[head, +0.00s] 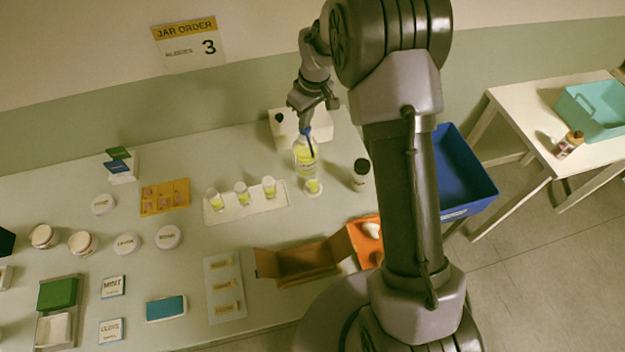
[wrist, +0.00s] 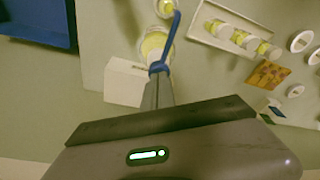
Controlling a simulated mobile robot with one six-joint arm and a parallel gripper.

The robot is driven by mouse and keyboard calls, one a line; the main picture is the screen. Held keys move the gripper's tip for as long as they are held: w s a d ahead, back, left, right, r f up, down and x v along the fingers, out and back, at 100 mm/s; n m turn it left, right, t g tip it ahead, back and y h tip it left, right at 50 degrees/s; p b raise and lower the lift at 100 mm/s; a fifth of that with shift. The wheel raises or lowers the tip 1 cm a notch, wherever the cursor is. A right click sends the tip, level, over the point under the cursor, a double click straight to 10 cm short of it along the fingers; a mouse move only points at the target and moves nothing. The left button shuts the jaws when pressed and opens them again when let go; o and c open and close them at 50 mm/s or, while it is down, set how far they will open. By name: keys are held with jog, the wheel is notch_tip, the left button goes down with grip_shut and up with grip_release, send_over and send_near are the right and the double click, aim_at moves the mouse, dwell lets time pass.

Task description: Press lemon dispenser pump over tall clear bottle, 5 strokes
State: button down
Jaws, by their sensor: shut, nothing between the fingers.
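The lemon dispenser (head: 304,152) is a clear bottle with yellow liquid and a blue pump. It stands upright near the back of the table and shows in the wrist view (wrist: 153,44). Its blue pump head (wrist: 159,68) has a long spout reaching over a clear bottle (head: 313,187) with yellow in it, in front of the dispenser; that bottle is partly cut off in the wrist view (wrist: 165,8). My gripper (head: 304,124) is shut and empty, pointing down with its fingertips at the pump head; whether they touch it I cannot tell.
A white box (head: 284,121) stands close behind the dispenser. A dark-capped bottle (head: 360,174) stands right. A blue bin (head: 462,172) is beyond the table's right edge. A wall sign reads "JAR ORDER 3".

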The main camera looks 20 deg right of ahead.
dwell(0.5)
jog(key=shift+r+p, duration=0.9)
jog(key=shift+r, duration=0.25)
notch_tip(320, 180, up, 6)
jog(key=p, duration=0.4)
jog(key=shift+w, duration=0.1)
